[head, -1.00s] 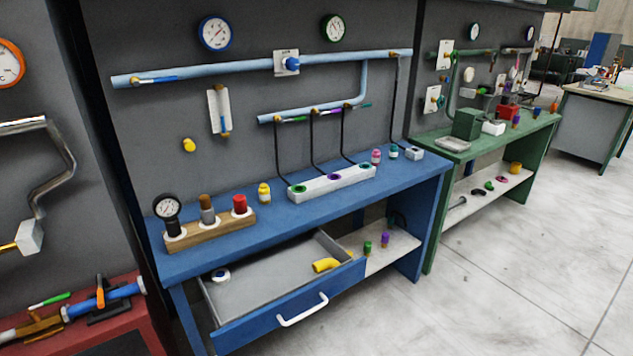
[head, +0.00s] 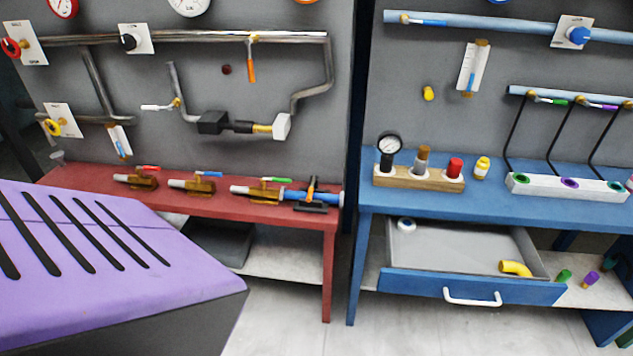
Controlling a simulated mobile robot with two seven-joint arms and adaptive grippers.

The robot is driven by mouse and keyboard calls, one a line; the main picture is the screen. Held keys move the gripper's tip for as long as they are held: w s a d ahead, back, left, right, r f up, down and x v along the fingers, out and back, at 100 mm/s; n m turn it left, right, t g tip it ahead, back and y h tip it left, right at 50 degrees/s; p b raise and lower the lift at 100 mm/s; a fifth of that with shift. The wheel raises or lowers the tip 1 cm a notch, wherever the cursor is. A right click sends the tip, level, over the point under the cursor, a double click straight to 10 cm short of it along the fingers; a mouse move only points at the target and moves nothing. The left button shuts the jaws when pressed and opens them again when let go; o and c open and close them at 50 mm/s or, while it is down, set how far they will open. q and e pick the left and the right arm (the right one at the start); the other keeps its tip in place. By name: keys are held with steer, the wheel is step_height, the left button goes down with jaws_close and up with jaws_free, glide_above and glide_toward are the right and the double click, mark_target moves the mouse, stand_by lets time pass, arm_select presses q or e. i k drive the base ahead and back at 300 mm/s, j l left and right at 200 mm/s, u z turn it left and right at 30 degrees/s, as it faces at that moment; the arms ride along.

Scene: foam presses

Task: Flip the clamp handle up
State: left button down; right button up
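A small black clamp (head: 303,208) sits at the right end of the red bench. The blue pipe meets a brass valve (head: 256,191) with a green lever. Neither of my grippers shows in the head view.
The red bench (head: 318,222) carries two more brass valves. A blue bench (head: 363,200) with its drawer (head: 470,287) pulled out stands to the right, across a narrow gap. A large purple slotted surface (head: 130,285) covers the lower left; I cannot tell what it belongs to.

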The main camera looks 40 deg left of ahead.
mark_target(311, 189)
steer(key=k+j, duration=0.15)
steer(key=j, duration=0.35)
steer(key=k+j+z, duration=0.1)
steer(key=j, duration=0.35)
steer(key=k+j, duration=0.2)
steer(key=j, duration=0.3)
steer(key=k+j+z, duration=0.1)
steer(key=j, duration=0.35)
steer(key=k+j, duration=0.25)
steer(key=j, duration=0.25)
steer(key=k+j, duration=0.15)
steer(key=j, duration=0.3)
steer(key=k+j+z, duration=0.1)
steer(key=j, duration=0.35)
steer(key=k+j, duration=0.3)
steer(key=j, duration=0.15)
steer(key=i+z, duration=0.05)
